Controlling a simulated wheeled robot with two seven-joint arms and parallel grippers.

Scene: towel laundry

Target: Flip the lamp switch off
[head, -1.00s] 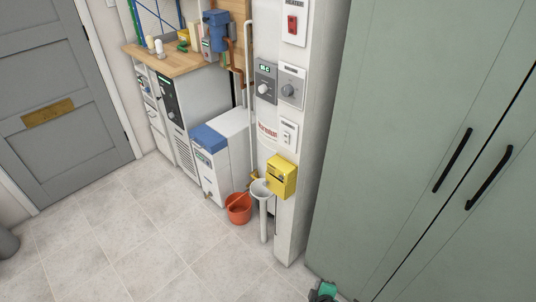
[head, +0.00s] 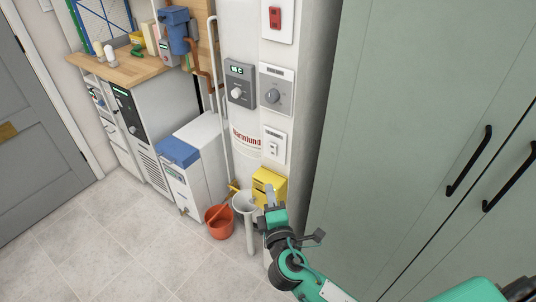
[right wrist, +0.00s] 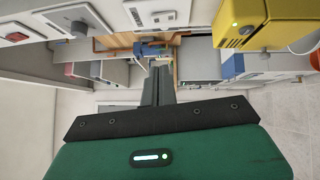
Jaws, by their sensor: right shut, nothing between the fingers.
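A white wall plate with small switches (head: 274,146) is on the pillar, below a plate with a grey dial (head: 277,91); its label is too small to read, so I cannot tell if it is the lamp switch. It appears at the top of the right wrist view (right wrist: 157,14). A plate with a red switch (head: 275,18) is higher up. My right gripper (head: 271,193) is shut and empty, below the switch plate and in front of the yellow box (head: 268,180), apart from the plate. Its fingers show in the right wrist view (right wrist: 159,84). My left gripper is not in view.
A tall green cabinet (head: 400,110) with black handles stands right of the pillar. A grey thermostat (head: 239,83) is left of the dial. A white funnel (head: 244,202) and an orange bucket (head: 219,221) are below. The tiled floor (head: 110,235) at left is clear.

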